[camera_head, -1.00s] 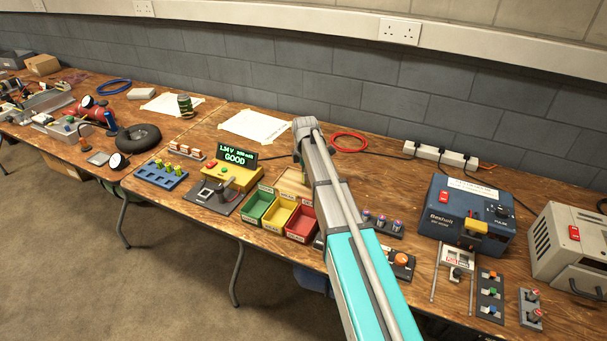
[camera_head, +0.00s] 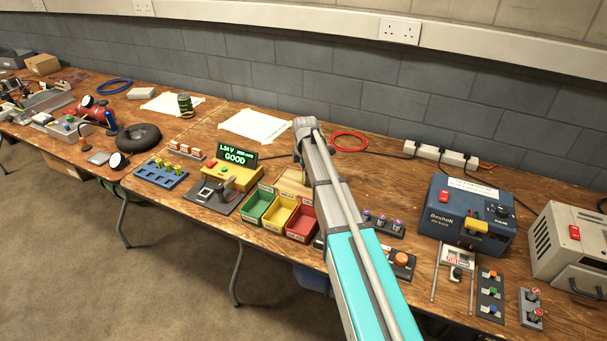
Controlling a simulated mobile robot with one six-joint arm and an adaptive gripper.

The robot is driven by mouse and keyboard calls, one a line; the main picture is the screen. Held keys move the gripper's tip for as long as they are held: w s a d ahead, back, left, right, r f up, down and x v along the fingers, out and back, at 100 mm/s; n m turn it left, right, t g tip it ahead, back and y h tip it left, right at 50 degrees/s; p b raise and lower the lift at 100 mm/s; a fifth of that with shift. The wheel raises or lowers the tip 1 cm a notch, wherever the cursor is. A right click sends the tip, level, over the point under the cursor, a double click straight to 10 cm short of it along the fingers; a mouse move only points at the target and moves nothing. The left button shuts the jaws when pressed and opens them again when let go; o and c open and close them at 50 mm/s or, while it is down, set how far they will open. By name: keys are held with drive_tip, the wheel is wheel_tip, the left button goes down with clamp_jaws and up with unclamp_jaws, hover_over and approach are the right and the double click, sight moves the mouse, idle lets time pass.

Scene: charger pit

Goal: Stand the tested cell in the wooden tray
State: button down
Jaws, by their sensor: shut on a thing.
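The wooden tray (camera_head: 290,188) is a pale tan box behind the coloured bins, and my arm covers its right part. My gripper (camera_head: 300,161) hangs down behind my arm near the tray's back; only a small sliver of it shows left of the arm. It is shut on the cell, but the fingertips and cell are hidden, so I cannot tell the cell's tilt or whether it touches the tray. The yellow tester (camera_head: 233,178) has a green display (camera_head: 237,155) reading GOOD. Other cells (camera_head: 170,167) stand in a blue rack (camera_head: 160,177).
Green (camera_head: 257,205), yellow (camera_head: 279,213) and red (camera_head: 301,223) bins stand in front of the tray. A red cable coil (camera_head: 349,141) and white paper (camera_head: 258,125) lie behind. A blue power unit (camera_head: 466,212) stands at right.

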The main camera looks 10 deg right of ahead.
drive_tip(key=shift+f+b, duration=0.7)
drive_tip(key=shift+f, duration=0.1)
idle(1.0)
drive_tip(key=shift+c, duration=2)
unclamp_jaws()
drive_tip(key=shift+r, duration=0.2)
drive_tip(key=shift+s+r+p, duration=0.1)
drive_tip(key=shift+r+p, duration=3.25)
drive_tip(key=shift+p, duration=0.15)
drive_tip(key=s+r+m+p, duration=0.1)
drive_tip(key=s+m, duration=0.2)
drive_tip(key=s, duration=0.2)
drive_tip(key=s+r+m+p, duration=0.1)
drive_tip(key=s+m, duration=0.2)
drive_tip(key=s, duration=0.2)
drive_tip(key=s+r+m+p, duration=0.1)
drive_tip(key=s+m, duration=0.2)
drive_tip(key=s, duration=0.3)
drive_tip(key=shift+a+r, duration=0.15)
drive_tip(key=s+r+m+p, duration=0.2)
drive_tip(key=s+m+p, duration=0.1)
drive_tip(key=s+m, duration=0.6)
drive_tip(key=s, duration=0.4)
drive_tip(key=shift+r, duration=0.3)
